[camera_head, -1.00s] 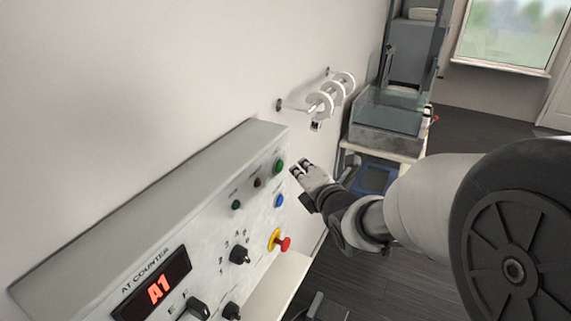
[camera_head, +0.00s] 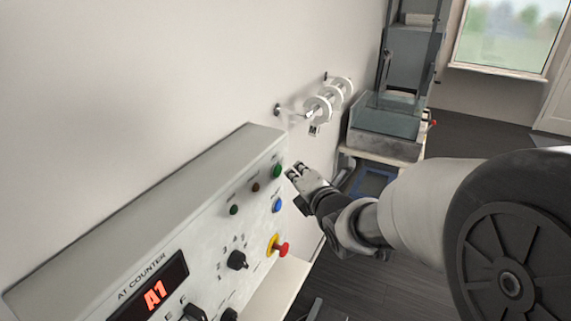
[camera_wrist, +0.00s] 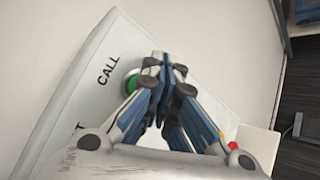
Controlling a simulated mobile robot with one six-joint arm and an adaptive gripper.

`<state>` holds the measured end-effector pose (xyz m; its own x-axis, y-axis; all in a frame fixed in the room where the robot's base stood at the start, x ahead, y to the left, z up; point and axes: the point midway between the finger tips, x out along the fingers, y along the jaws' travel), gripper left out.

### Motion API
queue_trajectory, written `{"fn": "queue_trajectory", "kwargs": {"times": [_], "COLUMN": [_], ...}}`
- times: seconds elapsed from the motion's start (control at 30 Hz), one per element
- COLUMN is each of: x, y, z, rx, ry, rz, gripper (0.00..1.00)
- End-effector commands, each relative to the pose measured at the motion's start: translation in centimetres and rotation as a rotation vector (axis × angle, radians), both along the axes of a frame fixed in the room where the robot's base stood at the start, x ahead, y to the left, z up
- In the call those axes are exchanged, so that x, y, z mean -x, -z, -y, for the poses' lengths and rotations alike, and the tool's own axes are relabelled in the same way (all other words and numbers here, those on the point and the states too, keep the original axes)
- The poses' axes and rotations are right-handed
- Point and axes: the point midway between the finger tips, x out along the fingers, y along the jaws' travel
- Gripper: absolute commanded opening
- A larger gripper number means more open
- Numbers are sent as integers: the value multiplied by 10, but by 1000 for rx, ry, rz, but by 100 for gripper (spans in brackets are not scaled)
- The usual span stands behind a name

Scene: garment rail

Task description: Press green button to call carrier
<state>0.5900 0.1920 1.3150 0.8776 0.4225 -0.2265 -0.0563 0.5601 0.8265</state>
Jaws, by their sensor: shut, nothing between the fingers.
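The green button (camera_head: 277,171) is at the upper right end of the grey control panel (camera_head: 215,196) in the head view. In the wrist view the green button (camera_wrist: 133,84) shows beside the word CALL, partly hidden behind my fingers. My gripper (camera_head: 292,172) is shut and empty, its fingertips close to the green button on its right side. In the wrist view my gripper's (camera_wrist: 167,68) fingers are together over the button's right edge. I cannot tell whether they touch it.
A white rail end with rings (camera_head: 327,104) sticks out of the wall beyond the panel. A machine (camera_head: 388,130) stands behind.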

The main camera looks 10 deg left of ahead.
Motion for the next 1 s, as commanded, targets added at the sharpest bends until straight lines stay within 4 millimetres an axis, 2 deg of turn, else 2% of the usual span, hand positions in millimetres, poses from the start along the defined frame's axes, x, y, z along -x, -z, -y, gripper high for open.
{"fn": "queue_trajectory", "kwargs": {"times": [0.57, 1.0], "x": [0, -3], "y": [0, 0], "z": [0, -8], "rx": [0, 0], "ry": [0, 1], "rz": [0, -1], "gripper": [0, 0]}}
